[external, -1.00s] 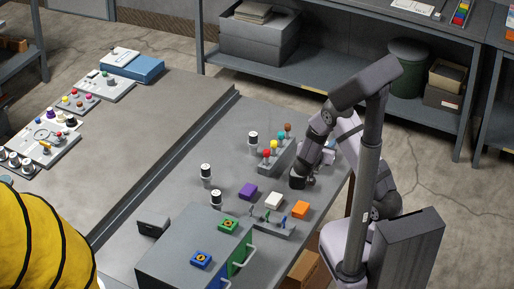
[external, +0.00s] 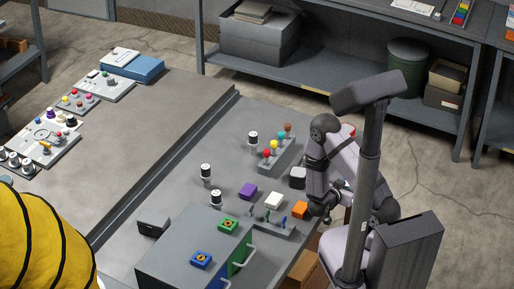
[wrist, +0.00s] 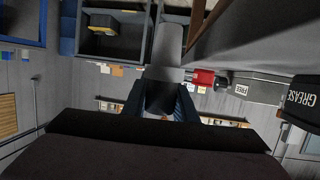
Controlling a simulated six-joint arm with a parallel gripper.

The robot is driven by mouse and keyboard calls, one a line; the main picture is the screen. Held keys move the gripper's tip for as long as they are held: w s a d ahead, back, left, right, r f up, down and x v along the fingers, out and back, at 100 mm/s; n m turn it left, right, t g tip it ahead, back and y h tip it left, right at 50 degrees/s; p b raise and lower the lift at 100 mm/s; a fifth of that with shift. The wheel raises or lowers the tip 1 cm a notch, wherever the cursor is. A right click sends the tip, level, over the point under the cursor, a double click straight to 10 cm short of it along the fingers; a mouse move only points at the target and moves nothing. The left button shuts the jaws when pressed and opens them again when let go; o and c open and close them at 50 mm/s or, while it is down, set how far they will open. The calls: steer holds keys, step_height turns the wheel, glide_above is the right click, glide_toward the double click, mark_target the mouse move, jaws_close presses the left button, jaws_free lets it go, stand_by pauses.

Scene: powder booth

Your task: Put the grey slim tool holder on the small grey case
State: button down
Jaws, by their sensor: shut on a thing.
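My gripper (external: 327,214) is at the table's right edge, near my own column, and its fingertips are partly hidden in the external view. In the wrist view my gripper (wrist: 160,104) is shut on a slim grey thing that looks like the grey slim tool holder (wrist: 168,48); it sticks out beyond the fingers. A small dark box with a pale grey top, likely the small grey case (external: 298,176), stands on the table just left of my arm. The gripper is clear of it.
A large grey cabinet (external: 180,250) fills the front. Several black-and-white spools stand to the left.

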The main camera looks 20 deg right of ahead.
steer(key=w+a+r+n+t+y, duration=0.25)
steer(key=w+a+r, duration=0.25)
steer(key=w+r, duration=0.6)
steer(key=w+a+r+n+t+y, duration=0.1)
steer(key=w+a+r+n+y, duration=0.2)
steer(key=a, duration=0.7)
steer(key=w+a+r+n+t+y+b, duration=0.1)
steer(key=w+a+n+y, duration=0.35)
steer(key=a, duration=0.55)
steer(key=w+a+r+n+t+y, duration=0.1)
steer(key=w+a+r+n+y, duration=0.15)
steer(key=a+y, duration=0.45)
steer(key=r+n+g+y, duration=0.2)
steer(key=n+g+y, duration=0.7)
steer(key=n+g, duration=0.6)
glide_above(149, 223)
steer(key=n, duration=0.1)
steer(key=shift+t, duration=0.45)
steer(key=shift+f+b, duration=0.4)
steer(key=shift+f, duration=4.75)
steer(key=shift+f, duration=0.1)
